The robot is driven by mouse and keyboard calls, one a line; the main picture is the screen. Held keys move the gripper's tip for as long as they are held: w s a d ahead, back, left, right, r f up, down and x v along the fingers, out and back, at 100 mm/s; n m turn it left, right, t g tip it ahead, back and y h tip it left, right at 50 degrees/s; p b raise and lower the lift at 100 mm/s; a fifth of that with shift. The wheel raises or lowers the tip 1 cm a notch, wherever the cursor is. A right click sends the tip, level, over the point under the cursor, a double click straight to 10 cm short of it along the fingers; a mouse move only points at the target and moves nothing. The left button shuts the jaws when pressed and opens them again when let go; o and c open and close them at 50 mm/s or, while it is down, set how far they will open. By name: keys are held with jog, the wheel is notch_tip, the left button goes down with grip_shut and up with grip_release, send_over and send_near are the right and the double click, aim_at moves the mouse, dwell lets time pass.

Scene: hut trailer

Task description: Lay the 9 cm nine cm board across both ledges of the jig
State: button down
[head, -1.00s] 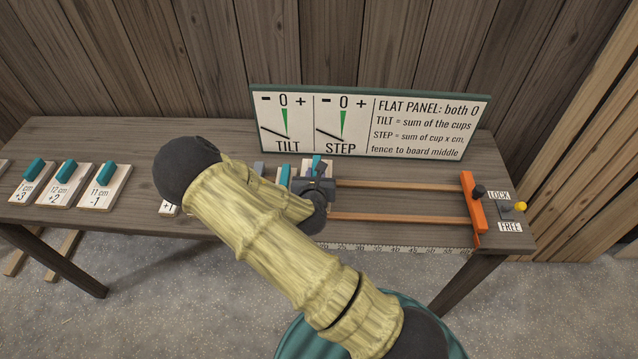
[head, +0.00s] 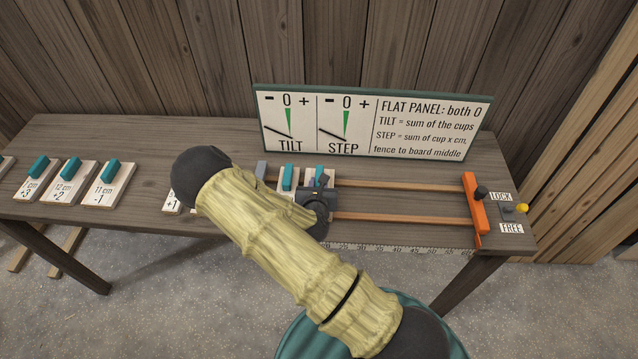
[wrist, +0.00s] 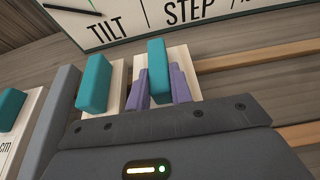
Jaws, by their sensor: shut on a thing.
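My gripper (wrist: 162,85) is shut on the teal handle (wrist: 158,70) of a pale board (wrist: 181,62); its purple fingers sit on both sides of the handle. In the head view my gripper (head: 319,184) is over the jig's two orange rails (head: 400,186), near their left end. The held board's label is hidden, so I cannot read its size. Another pale board with a teal handle (head: 288,178) is just left of it, with a narrow gap in the wrist view. I cannot tell whether the held board rests on the ledges.
The jig has a grey end piece (head: 262,170) at left and an orange fence (head: 474,203) at right, beside a LOCK/FREE lever (head: 515,208). Rails between are clear. Labelled boards, including 11 cm (head: 108,190), lie at left. A gauge sign (head: 372,124) stands behind.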

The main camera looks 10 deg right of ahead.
jog(key=c, duration=1.3)
grip_release()
jog(key=shift+o, duration=0.2)
